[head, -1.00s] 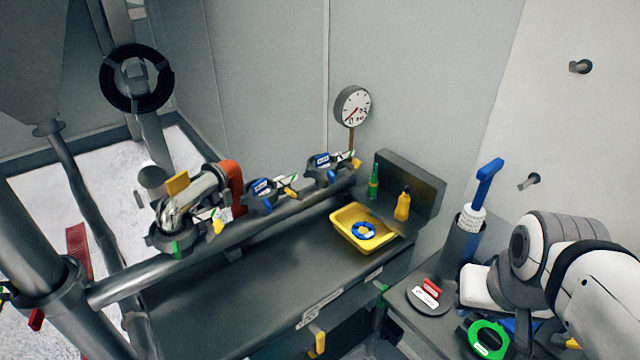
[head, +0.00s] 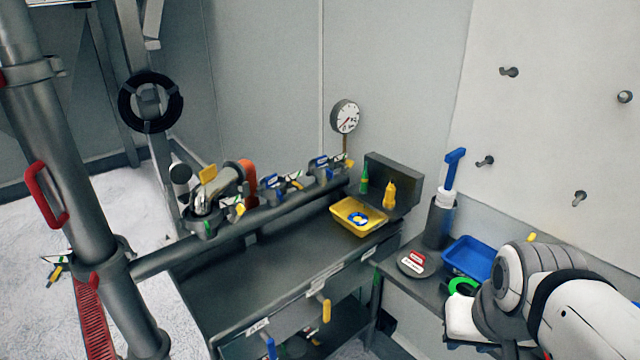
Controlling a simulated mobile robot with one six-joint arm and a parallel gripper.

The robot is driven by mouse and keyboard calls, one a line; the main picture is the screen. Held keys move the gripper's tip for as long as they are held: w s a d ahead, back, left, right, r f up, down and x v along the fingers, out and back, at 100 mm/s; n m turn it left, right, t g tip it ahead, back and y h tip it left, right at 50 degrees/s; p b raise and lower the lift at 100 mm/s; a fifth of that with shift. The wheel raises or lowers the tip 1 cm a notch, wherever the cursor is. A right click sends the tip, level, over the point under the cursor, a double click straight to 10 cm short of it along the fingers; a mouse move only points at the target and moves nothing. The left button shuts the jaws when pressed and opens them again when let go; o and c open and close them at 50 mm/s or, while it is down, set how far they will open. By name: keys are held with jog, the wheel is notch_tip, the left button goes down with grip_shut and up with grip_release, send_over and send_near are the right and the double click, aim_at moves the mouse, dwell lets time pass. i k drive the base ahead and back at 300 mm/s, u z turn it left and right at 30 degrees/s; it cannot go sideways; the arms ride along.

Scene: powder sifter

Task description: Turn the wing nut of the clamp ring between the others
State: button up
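Three clamp rings sit in a row along the slanting grey pipe in the head view. The near clamp ring (head: 203,222) is at the left under a metal elbow. The middle clamp ring (head: 271,191) stands between the others and carries a blue part with a white label. The far clamp ring (head: 322,170) is at the right end, also with a blue part. Small yellow, white and green pieces show beside the rings, too small to tell which is a wing nut. My white and grey arm is at the lower right, well apart from the rings. My gripper is not visible.
A yellow tray (head: 341,222) holding a blue ring and two bottles stand on the dark bench (head: 260,272). A blue tray (head: 470,257), a round dark disc (head: 417,264) and a green ring are on the right-hand table. A thick upright pipe (head: 62,170) stands at the left.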

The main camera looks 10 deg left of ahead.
aim_at(299, 186)
jog(key=u, duration=0.15)
jog(key=i, duration=0.95)
jog(key=z, duration=0.1)
